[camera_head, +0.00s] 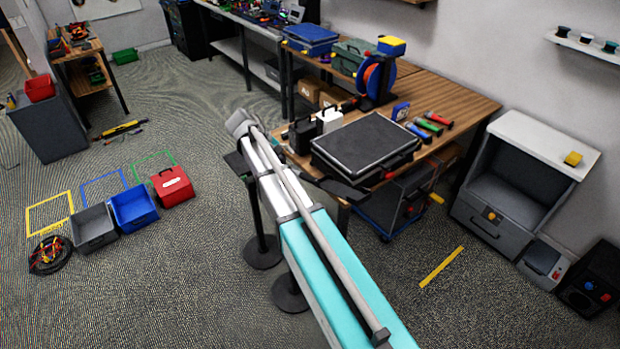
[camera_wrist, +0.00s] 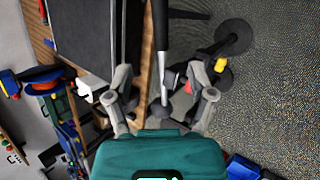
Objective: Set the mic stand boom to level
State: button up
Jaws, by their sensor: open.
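Two round dark stand bases rest on the floor, a rear one (camera_head: 262,252) and a front one (camera_head: 290,295). Dark uprights rise from them, and my arm hides much of their upper parts. In the wrist view a slim rod, black (camera_wrist: 161,25) then silvery, runs down the picture between the fingers of my gripper (camera_wrist: 160,82). It looks like part of the mic stand, but its tilt cannot be judged. The fingers are spread, with visible gaps beside the rod.
The wooden workbench (camera_head: 455,92) carries a black case (camera_head: 366,145), a cable reel (camera_head: 376,78) and several coloured tools. A grey bin (camera_head: 93,228), blue bin (camera_head: 134,208) and red box (camera_head: 172,186) stand on the floor at left. Open floor lies between them and the stands.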

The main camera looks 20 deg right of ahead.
aim_at(308, 177)
jog(key=shift+f, duration=0.15)
jog(key=shift+b+x, duration=5.45)
jog(key=shift+x, duration=1.35)
grip_shut()
